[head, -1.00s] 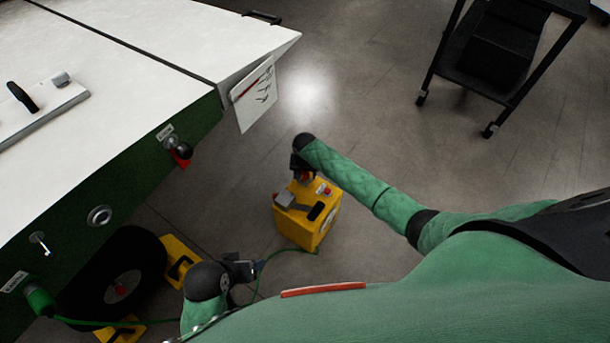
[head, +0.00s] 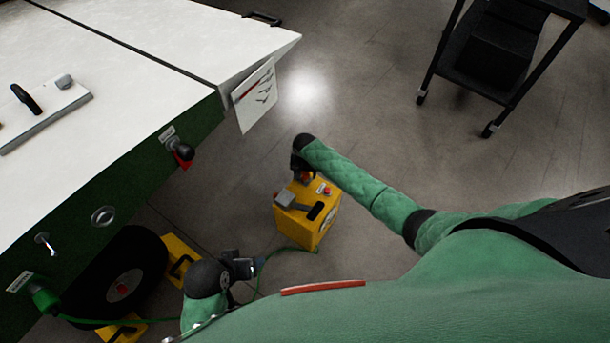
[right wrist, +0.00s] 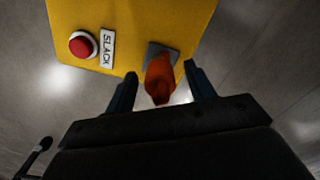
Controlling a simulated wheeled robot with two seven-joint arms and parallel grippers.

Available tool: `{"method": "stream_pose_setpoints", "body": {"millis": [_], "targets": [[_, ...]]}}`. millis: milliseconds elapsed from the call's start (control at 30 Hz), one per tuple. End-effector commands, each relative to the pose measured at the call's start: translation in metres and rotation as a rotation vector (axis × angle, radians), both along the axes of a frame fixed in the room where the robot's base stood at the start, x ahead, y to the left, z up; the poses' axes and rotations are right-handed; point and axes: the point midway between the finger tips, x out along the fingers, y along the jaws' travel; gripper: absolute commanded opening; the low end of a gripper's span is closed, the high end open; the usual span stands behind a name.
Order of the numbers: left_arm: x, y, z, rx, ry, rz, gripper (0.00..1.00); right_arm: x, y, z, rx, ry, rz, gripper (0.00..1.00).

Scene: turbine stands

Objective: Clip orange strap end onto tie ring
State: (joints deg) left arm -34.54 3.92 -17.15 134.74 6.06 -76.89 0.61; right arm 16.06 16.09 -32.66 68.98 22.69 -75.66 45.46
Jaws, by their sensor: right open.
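The orange strap end (right wrist: 160,79) stands up from the top of a yellow box (right wrist: 132,22), which also shows in the head view (head: 318,228). My right gripper (head: 304,176) is above that box. In the right wrist view its fingers (right wrist: 160,84) are open, one on each side of the orange end, with visible gaps. In the head view the orange end is mostly hidden by the gripper. A round metal ring (head: 102,215) on the stand's green side may be the tie ring; I cannot tell. My left gripper (head: 243,267) is low beside the yellow box, its jaws unclear.
A red button (right wrist: 83,44) and a "SLACK" label are on the box top. A green cable (head: 255,285) runs along the floor. A wheel (head: 125,285) with yellow chocks is under the stand. A black cart (head: 490,65) stands at the upper right. Floor between is clear.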

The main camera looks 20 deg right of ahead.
Motion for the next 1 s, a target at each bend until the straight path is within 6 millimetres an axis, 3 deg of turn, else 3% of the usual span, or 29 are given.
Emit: {"method": "stream_pose_setpoints", "body": {"millis": [33,300,1000], "targets": [[0.0,0.0,0.0,0.0,0.0,0.0,0.62,0.0,0.0,0.0,0.0,0.0,0.0,0.51],[0.0,0.0,0.0,0.0,0.0,0.0,0.62,0.0,0.0,0.0,0.0,0.0,0.0,0.0],[0.0,0.0,0.011,0.0,0.0,0.0,0.62,0.0,0.0,0.009,0.0,0.0,0.001,0.0]]}}
